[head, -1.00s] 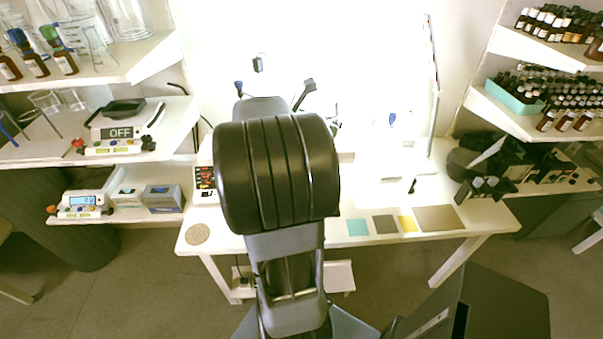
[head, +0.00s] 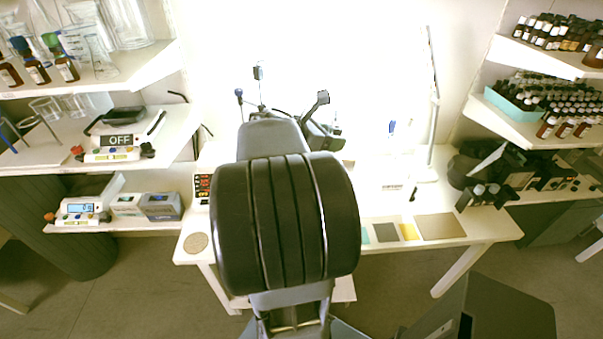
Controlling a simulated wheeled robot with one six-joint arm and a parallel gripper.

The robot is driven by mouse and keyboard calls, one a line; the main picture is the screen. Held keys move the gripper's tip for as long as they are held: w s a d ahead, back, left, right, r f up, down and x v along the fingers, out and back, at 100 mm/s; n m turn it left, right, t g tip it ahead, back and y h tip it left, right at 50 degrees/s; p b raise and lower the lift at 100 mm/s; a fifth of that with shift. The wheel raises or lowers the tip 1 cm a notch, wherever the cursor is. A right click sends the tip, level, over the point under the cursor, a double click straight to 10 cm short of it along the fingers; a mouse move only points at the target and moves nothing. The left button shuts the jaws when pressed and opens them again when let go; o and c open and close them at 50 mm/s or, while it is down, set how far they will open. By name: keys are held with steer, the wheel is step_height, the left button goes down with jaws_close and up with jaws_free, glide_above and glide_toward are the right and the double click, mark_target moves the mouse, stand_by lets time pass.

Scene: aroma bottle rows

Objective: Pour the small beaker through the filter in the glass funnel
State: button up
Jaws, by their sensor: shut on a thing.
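My arm fills the middle of the head view, and its thick dark link covers much of the white bench (head: 490,226). My gripper cannot be made out; the far end of the arm is hidden behind this link. The small beaker, the glass funnel and its filter cannot be made out either. The back of the bench is washed out by bright light. A small blue-topped item (head: 392,128) shows at the back right of the bench, too small to identify.
Left shelves hold glassware, brown bottles and a balance reading OFF (head: 121,140); a second balance (head: 80,209) stands lower. Right shelves hold many small bottles and a teal tray (head: 512,104). A brown mat (head: 440,226) and a round cork-coloured pad (head: 196,243) lie on the bench front.

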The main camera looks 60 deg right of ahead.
mark_target(340, 132)
steer(key=shift+s+a+r+p, duration=0.35)
steer(key=shift+s+r+p, duration=0.25)
steer(key=shift+s+r, duration=0.2)
steer(key=shift+s+a+r+p, duration=0.3)
steer(key=shift+s+r+p, duration=0.3)
steer(key=shift+s+r, duration=0.15)
stand_by(6.5)
